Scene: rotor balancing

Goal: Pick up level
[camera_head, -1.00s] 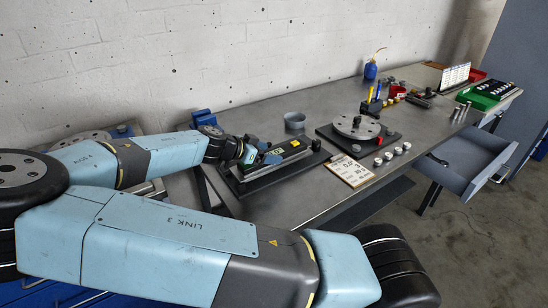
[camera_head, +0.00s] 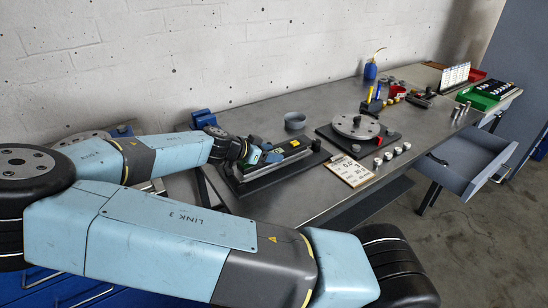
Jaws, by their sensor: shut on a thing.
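The level (camera_head: 290,148) is a dark bar with a yellow-green face, at the left end of the bench. It sits over a dark stand or plate (camera_head: 268,178); I cannot tell whether it touches it. My gripper (camera_head: 266,156) is shut on the level near its left end. The fingertips are small here and partly hidden by my own wrist. The left end of the level is hidden behind my gripper.
A round metal rotor (camera_head: 356,126) on a dark base stands to the right, with a clipboard (camera_head: 350,170) in front. A grey cup (camera_head: 295,121) stands behind the level. Several small weights (camera_head: 388,156) lie near the bench front. An open drawer (camera_head: 465,160) juts out right.

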